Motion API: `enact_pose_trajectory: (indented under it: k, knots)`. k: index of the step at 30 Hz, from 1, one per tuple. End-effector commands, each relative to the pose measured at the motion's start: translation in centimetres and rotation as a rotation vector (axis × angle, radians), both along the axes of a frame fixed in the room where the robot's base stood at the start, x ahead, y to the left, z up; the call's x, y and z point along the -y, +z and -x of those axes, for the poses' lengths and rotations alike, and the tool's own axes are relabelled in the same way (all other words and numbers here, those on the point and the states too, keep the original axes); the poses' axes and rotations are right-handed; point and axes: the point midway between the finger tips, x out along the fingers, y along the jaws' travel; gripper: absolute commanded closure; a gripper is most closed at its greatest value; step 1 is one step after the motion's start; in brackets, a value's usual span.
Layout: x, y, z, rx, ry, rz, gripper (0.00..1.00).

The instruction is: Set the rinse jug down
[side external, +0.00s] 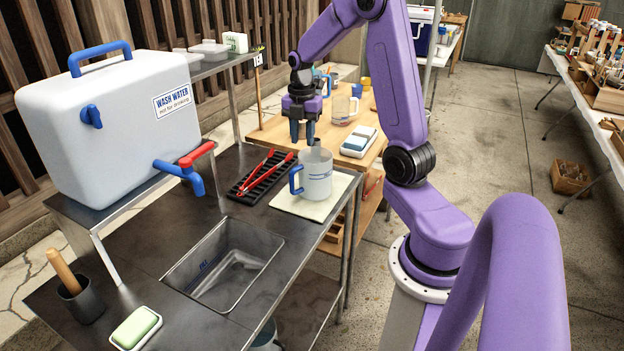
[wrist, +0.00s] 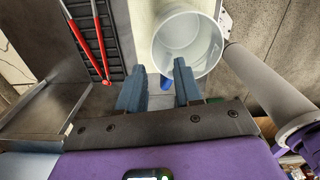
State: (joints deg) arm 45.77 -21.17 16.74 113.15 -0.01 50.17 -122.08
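The rinse jug (side external: 316,177), whitish with a blue handle (side external: 296,180), stands upright on a pale mat (side external: 333,200) at the end of the metal counter. My gripper (side external: 302,138) is above the jug's rim, pointing down and apart from it. In the wrist view, the two fingers (wrist: 160,88) are spread with nothing held between them. The open mouth of the jug (wrist: 190,44) shows just beyond the fingertips, with a bit of blue, likely its handle, seen between them. The jug looks empty from above.
A black rack (side external: 258,178) with red tongs (side external: 268,170) lies left of the jug. A sink basin (side external: 225,262) is in front. A wash-water container (side external: 110,120) with a tap stands at the left. A wooden table behind holds a clear jug (side external: 343,106) and a scale (side external: 359,142).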

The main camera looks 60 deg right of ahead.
Motion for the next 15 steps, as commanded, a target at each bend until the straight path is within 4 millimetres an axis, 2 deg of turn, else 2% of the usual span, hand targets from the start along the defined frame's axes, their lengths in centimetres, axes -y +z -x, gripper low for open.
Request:
enact_pose_trajectory:
  k: [3, 11, 15]
  knots:
    - [0.0, -1.7, 0.0, -0.003, 0.000, -0.002, 0.66]
    - [-0.1, -3.3, -0.1, -0.001, 0.001, -0.001, 0.66]
    - [-0.4, -5.2, -0.5, -0.003, 0.002, -0.002, 0.66]
